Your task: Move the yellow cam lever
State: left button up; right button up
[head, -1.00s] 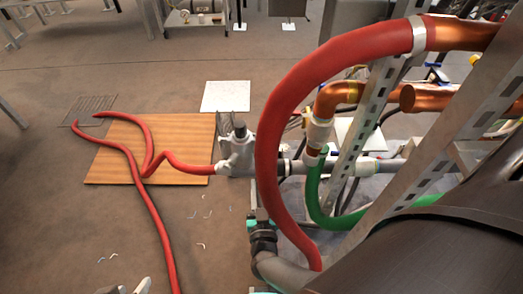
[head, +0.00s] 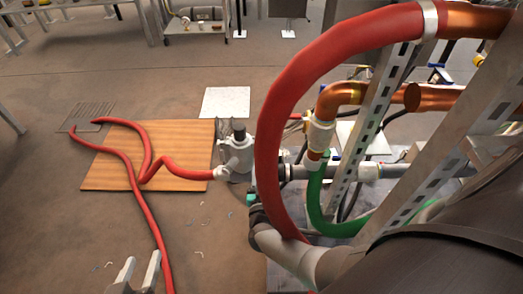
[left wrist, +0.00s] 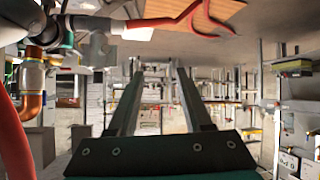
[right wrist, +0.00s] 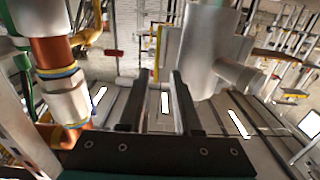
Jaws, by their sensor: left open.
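A small curved yellow piece (right wrist: 90,27) shows in the right wrist view, at the upper left beside a copper pipe with a pale fitting (right wrist: 66,100). It may be the cam lever; I cannot be sure. In the head view the lever is not clear; the copper elbow (head: 342,92) and its fitting stand behind the red hose. My right gripper (right wrist: 155,80) is open and empty in its wrist view, between that fitting and a grey cylindrical body (right wrist: 208,50). My left gripper (head: 138,268) is open and empty, low over the floor.
A thick red hose (head: 290,80) arches across the right side. A green hose (head: 318,205) and slotted metal struts (head: 375,115) stand behind it. A wooden board (head: 180,140) lies on the floor under a thinner red hose (head: 150,215). The floor at left is open.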

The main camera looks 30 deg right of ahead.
aim_at(262, 152)
jog(key=shift+b+x, duration=0.4)
jog(key=shift+x, duration=0.75)
jog(key=shift+b+x, duration=0.45)
jog(key=shift+x, duration=0.5)
jog(key=shift+b+x, duration=0.35)
jog(key=shift+x, duration=0.5)
pick_arm(q)
jog(key=shift+s+d+r+n+t+h, duration=0.15)
jog(key=shift+d+r+t+h, duration=0.45)
jog(key=shift+t, duration=0.35)
jog(key=shift+s+d+r+n+t+h, duration=0.1)
jog(key=shift+d+r+t+h, duration=0.25)
jog(key=shift+d+t, duration=0.5)
jog(key=shift+s+d+r+n+t+h, duration=0.15)
jog(key=shift+d+r+t+h, duration=0.2)
jog(key=shift+d+r+t, duration=0.45)
pick_arm(e)
jog(key=shift+w+d, duration=0.25)
jog(key=shift+w, duration=0.25)
pick_arm(q)
jog(key=shift+a+f, duration=0.2)
jog(key=shift+a, duration=0.05)
pick_arm(e)
jog(key=shift+c, duration=0.2)
pick_arm(q)
jog(key=shift+w, duration=0.1)
pick_arm(e)
grip_shut()
